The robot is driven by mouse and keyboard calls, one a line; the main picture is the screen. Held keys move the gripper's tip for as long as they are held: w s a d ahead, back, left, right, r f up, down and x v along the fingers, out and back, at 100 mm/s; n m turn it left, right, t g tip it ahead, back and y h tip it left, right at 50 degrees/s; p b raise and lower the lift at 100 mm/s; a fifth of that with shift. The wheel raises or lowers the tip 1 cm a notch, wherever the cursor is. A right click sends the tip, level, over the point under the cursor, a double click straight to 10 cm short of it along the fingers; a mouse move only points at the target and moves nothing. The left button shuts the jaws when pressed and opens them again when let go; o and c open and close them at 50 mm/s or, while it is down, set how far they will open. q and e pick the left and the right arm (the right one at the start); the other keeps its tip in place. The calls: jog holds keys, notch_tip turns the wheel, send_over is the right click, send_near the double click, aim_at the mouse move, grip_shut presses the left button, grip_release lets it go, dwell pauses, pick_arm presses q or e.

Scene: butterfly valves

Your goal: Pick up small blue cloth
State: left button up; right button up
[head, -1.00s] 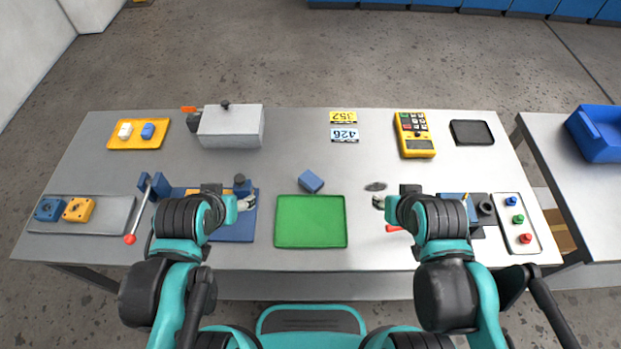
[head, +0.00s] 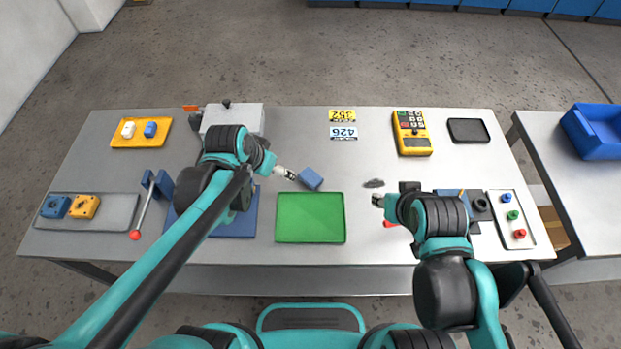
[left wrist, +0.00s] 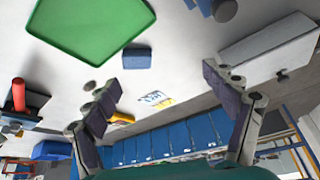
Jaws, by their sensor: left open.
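The small blue cloth (head: 310,179) looks like a folded blue pad and lies on the grey table just behind the green tray (head: 311,218). In the left wrist view the cloth (left wrist: 137,58) shows beyond the fingers, near the edge of the green tray (left wrist: 85,25). My left gripper (head: 289,175) is just left of the cloth in the head view. Its fingers (left wrist: 161,76) are wide apart with nothing between them. My right gripper (head: 377,201) is over the table right of the green tray; its fingers are too small to read.
A grey box (head: 235,117) stands at the back left, partly behind my left arm. A small dark oval piece (head: 374,183) lies right of the cloth. Number plates (head: 343,132), a yellow meter (head: 412,133) and a black tray (head: 468,131) lie at the back. The table around the cloth is clear.

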aim_at(310, 177)
pick_arm(q)
jog(key=w+d+f+m, duration=0.1)
jog(key=w+d+f, duration=0.1)
jog(key=d+f, duration=0.1)
jog(key=w+d+f+m+g+b, duration=0.1)
jog(key=w+d+f, duration=0.1)
jog(key=f, duration=0.4)
jog(key=w+d+f+m+h+b, duration=0.1)
jog(key=w+d+f, duration=0.2)
jog(key=d+f, duration=0.1)
jog(key=shift+d+f+m+g, duration=0.25)
jog(key=shift+f+m+g, duration=0.15)
jog(key=shift+f, duration=0.15)
pick_arm(e)
jog(key=shift+s+f, duration=0.25)
jog(key=shift+f, duration=0.2)
jog(key=shift+s+f, duration=0.2)
jog(key=shift+f, duration=0.25)
pick_arm(q)
jog(key=c, duration=1.1)
jog(key=shift+o, duration=0.2)
jog(key=shift+r, duration=0.15)
